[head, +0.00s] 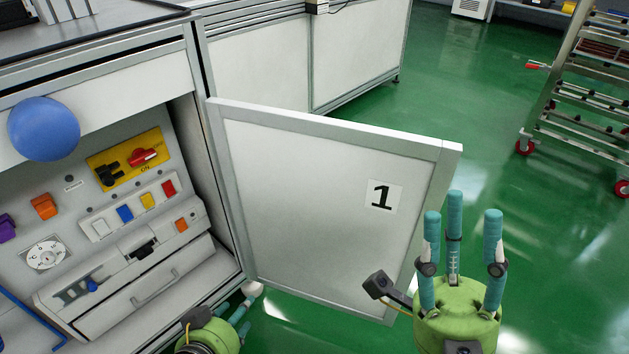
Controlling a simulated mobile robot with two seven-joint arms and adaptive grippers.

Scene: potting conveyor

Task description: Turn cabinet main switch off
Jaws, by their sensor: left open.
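The main switch (143,157) has a red handle on a yellow plate (126,157) inside the open cabinet at the left. The word ON is printed below the handle, which lies roughly along the plate. A black fitting (108,174) sits left of it on the same plate. The cabinet door (300,205), marked 1, stands swung open to the right. My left gripper (240,312) is low at the bottom edge, below the cabinet and apart from the switch; its fingers are partly visible and open. My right gripper (462,225) is in front of the door's right edge, fingers up, spread and empty.
Around the switch are coloured buttons (125,213), a dial (46,254), an orange switch (44,206) and a drawer handle (155,288). A blue ball-shaped thing (44,129) overlaps the cabinet's upper front. A wheeled rack (590,90) stands far right. Green floor (460,120) is clear between.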

